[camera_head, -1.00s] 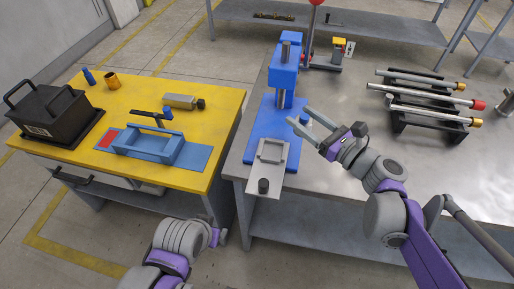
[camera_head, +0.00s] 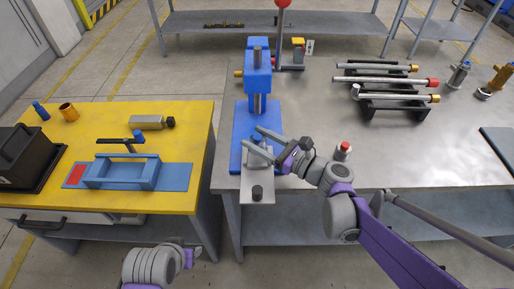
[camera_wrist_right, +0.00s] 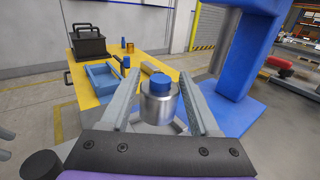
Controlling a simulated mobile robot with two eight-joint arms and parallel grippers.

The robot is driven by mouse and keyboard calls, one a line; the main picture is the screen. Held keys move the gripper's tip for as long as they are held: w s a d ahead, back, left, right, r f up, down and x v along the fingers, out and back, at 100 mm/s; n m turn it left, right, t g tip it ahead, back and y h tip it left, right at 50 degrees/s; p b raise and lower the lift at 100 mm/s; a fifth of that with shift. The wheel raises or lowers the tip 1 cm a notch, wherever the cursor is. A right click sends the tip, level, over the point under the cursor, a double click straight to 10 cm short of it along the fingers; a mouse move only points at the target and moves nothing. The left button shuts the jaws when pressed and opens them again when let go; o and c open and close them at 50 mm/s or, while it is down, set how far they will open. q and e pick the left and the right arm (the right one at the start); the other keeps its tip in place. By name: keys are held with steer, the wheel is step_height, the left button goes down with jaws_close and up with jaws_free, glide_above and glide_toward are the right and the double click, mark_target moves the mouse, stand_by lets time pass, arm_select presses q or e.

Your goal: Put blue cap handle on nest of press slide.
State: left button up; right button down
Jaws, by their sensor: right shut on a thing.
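The blue cap handle is a silver cylinder (camera_wrist_right: 160,108) with a blue top (camera_head: 257,137), upright between the fingers of my right gripper (camera_head: 256,139). In the right wrist view my right gripper (camera_wrist_right: 159,82) is shut on it. The press slide (camera_head: 258,194) is a grey plate with a black knob and a raised square nest (camera_head: 262,160). The handle is over the nest; whether its bottom touches the nest cannot be told, as the fingers cover it. My left gripper (camera_head: 193,255) is low at the front, away from the tables, its fingers too small to judge.
The blue press (camera_head: 258,75) stands just behind the slide, its column near my right gripper. Rods on a rack (camera_head: 395,110) lie at the right. A small red-topped piece (camera_head: 344,148) stands near my right wrist. A yellow table (camera_head: 190,185) with a blue fixture is at the left.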

steer(key=shift+f, duration=1.65)
steer(key=shift+f+b, duration=0.1)
steer(key=shift+b, duration=0.25)
steer(key=shift+c, duration=0.6)
jaws_free()
steer(key=shift+r, duration=0.2)
steer(key=v, duration=1.2)
steer(key=shift+f, duration=0.1)
